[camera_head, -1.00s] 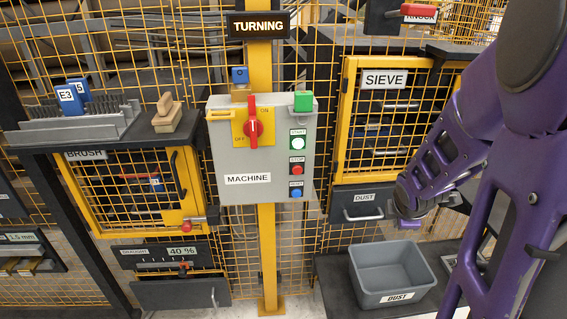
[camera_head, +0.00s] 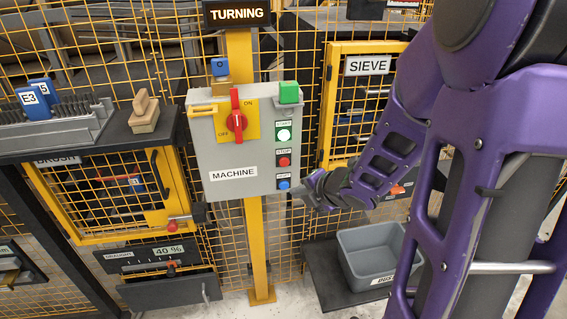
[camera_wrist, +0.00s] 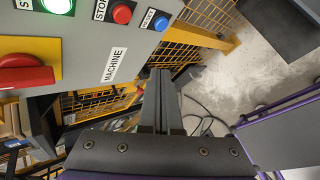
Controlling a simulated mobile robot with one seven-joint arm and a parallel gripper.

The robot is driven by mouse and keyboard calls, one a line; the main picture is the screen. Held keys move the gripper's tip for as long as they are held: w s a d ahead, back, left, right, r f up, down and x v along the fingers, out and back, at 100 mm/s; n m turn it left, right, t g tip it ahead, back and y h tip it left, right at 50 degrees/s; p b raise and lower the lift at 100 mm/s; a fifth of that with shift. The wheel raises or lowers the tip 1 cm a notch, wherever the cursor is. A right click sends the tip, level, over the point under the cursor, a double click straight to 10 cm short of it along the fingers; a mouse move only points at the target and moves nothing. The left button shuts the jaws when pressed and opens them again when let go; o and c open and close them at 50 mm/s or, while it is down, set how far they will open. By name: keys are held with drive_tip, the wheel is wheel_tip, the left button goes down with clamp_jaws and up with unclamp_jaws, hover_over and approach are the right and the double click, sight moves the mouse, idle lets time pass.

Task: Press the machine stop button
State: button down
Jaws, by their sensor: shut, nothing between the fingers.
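The red stop button (camera_head: 284,162) sits on the right side of the grey machine box (camera_head: 208,188), under a STOP label, between the lit green start button (camera_head: 284,135) above and a blue button (camera_head: 284,184) below. The wrist view shows the stop button (camera_wrist: 122,13) at the top, tilted, beside the blue button (camera_wrist: 161,22). My gripper (camera_head: 300,190) is just right of the box's lower right corner, near the blue button's height. In the wrist view its fingers (camera_wrist: 160,75) are together and empty, apart from the stop button. Any gap between gripper and box cannot be judged.
A red rotary switch (camera_head: 236,121) is on the box's left, and a green block (camera_head: 289,92) on its top right. A grey dust bin (camera_head: 371,262) stands below my arm. The brush cabinet (camera_head: 108,238) is at left, the sieve cabinet (camera_head: 330,105) behind my arm.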

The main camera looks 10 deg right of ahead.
drive_tip(key=shift+w, duration=0.15)
drive_tip(key=p, duration=0.2)
approach(283, 167)
drive_tip(key=shift+s+f+x, duration=0.15)
drive_tip(key=shift+x, duration=0.75)
drive_tip(key=shift+s+f+x, duration=0.15)
drive_tip(key=shift+x, duration=0.7)
drive_tip(key=shift+s+f+x, duration=0.1)
drive_tip(key=shift+s+x, duration=0.05)
drive_tip(key=shift+x, duration=0.75)
drive_tip(key=shift+w+a, duration=0.1)
drive_tip(key=shift+a, duration=0.05)
drive_tip(key=shift+w, duration=0.3)
drive_tip(key=shift+w, duration=0.45)
drive_tip(key=shift+s, duration=0.1)
idle(0.3)
drive_tip(key=shift+s+b, duration=0.35)
drive_tip(key=shift+s, duration=0.4)
